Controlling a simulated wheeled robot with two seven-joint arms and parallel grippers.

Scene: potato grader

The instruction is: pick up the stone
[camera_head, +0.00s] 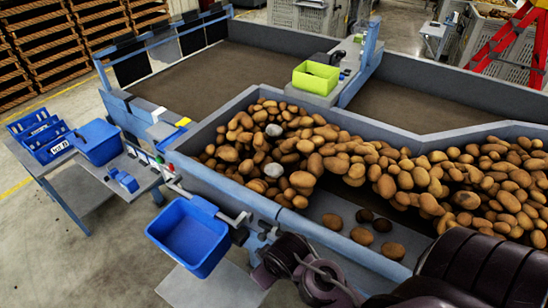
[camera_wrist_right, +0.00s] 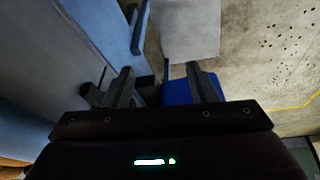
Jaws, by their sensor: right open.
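Two pale grey, stone-like lumps lie among the brown potatoes in the head view. One stone (camera_head: 273,130) is near the upper left of the heap, and another stone (camera_head: 274,170) is a little below it. Both are partly bedded among potatoes (camera_head: 400,180). My right gripper (camera_wrist_right: 163,85) shows in the right wrist view with its two fingers spread and nothing between them. Dark links of my arm fill the bottom right of the head view. My left gripper is not in view.
A blue bin (camera_head: 190,236) hangs outside the grader's near wall (camera_head: 230,190); a blue bin part (camera_wrist_right: 178,92) shows beyond my right fingers. A green box (camera_head: 316,77) sits on the divider. Blue trays (camera_head: 98,142) stand on the left side table. The far belt (camera_head: 240,72) is bare.

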